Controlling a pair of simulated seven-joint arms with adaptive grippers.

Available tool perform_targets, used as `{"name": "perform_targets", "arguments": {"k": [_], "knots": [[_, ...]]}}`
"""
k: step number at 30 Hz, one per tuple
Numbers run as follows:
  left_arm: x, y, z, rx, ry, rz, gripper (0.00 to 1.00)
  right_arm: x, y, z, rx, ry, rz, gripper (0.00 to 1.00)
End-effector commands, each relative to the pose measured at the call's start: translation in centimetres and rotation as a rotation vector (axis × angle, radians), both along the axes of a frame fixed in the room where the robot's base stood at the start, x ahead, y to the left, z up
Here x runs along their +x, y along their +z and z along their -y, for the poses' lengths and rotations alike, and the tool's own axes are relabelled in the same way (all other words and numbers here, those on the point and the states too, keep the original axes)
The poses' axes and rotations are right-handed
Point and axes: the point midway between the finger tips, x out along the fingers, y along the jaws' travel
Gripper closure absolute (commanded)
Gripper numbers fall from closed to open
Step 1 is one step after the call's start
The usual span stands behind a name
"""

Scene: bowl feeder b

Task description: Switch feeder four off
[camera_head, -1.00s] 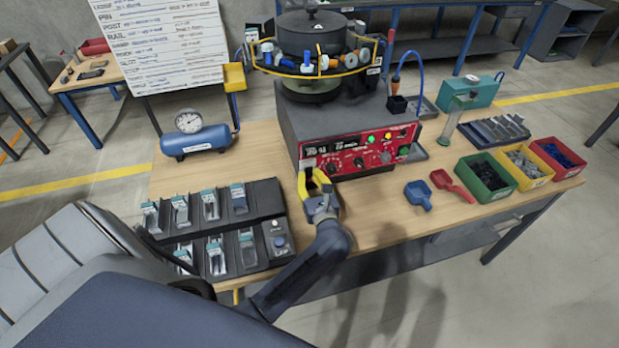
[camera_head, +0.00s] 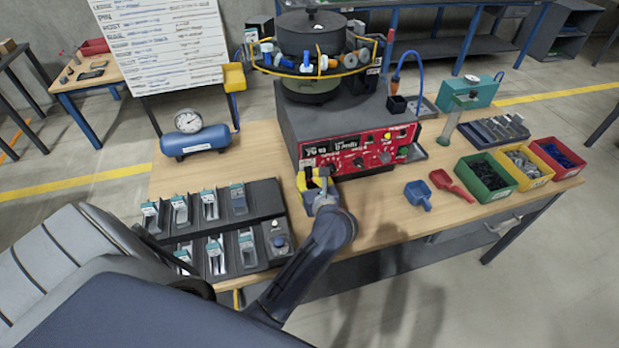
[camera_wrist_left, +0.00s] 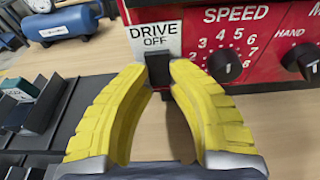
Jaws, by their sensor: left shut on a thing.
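The bowl feeder stands at the table's back, a dark round bowl (camera_head: 312,38) above a grey base with a red control panel (camera_head: 362,152). In the left wrist view, a black drive switch lever (camera_wrist_left: 158,69) sits under a white label (camera_wrist_left: 154,36) reading "DRIVE OFF". My left gripper (camera_head: 314,174) has yellow fingers and is at the panel's lower left corner. In the left wrist view its fingertips (camera_wrist_left: 159,76) close on the lever, which points down. The green panel lamps look dark; a yellow one (camera_head: 387,135) still shows. My right gripper is out of view.
Black trays with clear-fronted slots (camera_head: 262,200) lie left of my gripper. A blue air tank (camera_head: 195,140) with a gauge stands behind them. Blue (camera_head: 418,194) and red (camera_head: 452,185) scoops and parts bins (camera_head: 487,180) are on the right. The table front between is clear.

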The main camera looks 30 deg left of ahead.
Motion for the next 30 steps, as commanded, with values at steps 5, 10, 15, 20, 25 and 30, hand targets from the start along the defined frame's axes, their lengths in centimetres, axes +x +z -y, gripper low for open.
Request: {"name": "perform_targets", "arguments": {"k": [5, 10, 15, 20, 25, 30], "knots": [[0.0, 0.1, -0.1, 0.002, 0.001, 0.001, 0.65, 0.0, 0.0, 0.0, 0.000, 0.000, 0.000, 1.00], [0.0, 0.0, -0.1, 0.002, 0.001, 0.001, 0.55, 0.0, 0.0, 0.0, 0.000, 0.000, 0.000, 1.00], [0.0, 0.0, 0.0, 0.001, 0.000, 0.001, 0.55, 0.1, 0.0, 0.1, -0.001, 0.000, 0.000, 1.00], [-0.8, 0.2, 0.9, -0.002, -0.001, 0.000, 0.55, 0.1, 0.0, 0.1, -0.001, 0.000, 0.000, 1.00], [-2.3, 0.9, 2.6, -0.002, 0.000, 0.001, 0.55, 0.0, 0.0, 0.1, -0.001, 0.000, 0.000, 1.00], [-3.7, 1.5, 4.1, -0.001, 0.000, 0.001, 0.55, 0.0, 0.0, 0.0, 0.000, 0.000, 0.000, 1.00]]}}
